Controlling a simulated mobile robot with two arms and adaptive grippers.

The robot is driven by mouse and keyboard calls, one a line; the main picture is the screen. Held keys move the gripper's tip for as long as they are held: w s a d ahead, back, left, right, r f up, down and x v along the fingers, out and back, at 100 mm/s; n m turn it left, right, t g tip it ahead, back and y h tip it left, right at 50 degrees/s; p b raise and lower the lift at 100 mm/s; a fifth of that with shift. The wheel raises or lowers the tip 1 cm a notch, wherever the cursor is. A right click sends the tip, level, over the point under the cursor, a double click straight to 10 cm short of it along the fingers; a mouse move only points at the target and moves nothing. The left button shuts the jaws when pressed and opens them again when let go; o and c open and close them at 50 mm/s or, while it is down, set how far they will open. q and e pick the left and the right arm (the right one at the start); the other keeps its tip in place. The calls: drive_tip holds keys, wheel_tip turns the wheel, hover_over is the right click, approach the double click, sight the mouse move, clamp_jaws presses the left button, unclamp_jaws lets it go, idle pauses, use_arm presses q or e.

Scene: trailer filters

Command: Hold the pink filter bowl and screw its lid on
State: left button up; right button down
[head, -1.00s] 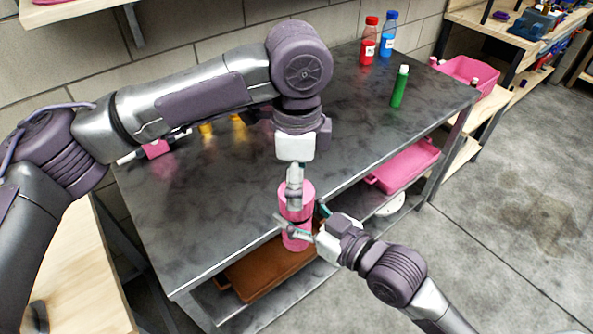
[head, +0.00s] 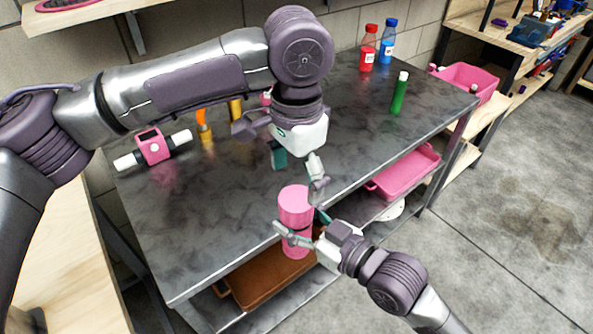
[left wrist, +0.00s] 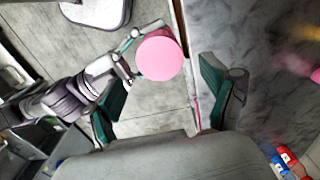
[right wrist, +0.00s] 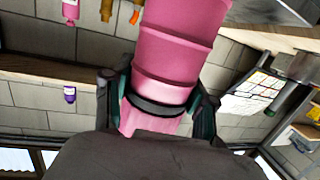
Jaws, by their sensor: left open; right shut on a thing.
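The pink filter bowl (head: 297,246) stands upright in front of the table edge, held by my right gripper (head: 302,236). In the right wrist view the fingers close around the pink bowl (right wrist: 165,85), near a dark band. The pink lid (head: 296,200) sits on top of the bowl, looking level; I cannot tell how tightly it is seated. My left gripper (head: 298,167) is open and empty above and slightly behind the lid. In the left wrist view the round lid top (left wrist: 160,57) shows ahead, between the spread fingers and apart from them.
The dark table (head: 230,215) holds a pink device with white ends (head: 153,147), a green bottle (head: 400,93), a red bottle (head: 368,48) and a blue bottle (head: 387,42). A brown tray (head: 265,275) and a pink tray (head: 405,170) lie on the shelf below.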

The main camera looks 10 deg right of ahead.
sight(297, 198)
use_arm(q)
wheel_tip(297, 198, down, 8)
drive_tip(key=shift+r, duration=0.2)
idle(0.3)
drive_tip(key=c, duration=1.2)
drive_tip(key=o, duration=1.3)
drive_tip(key=shift+r, duration=0.1)
wheel_tip(297, 198, up, 12)
drive_tip(key=shift+f, duration=0.1)
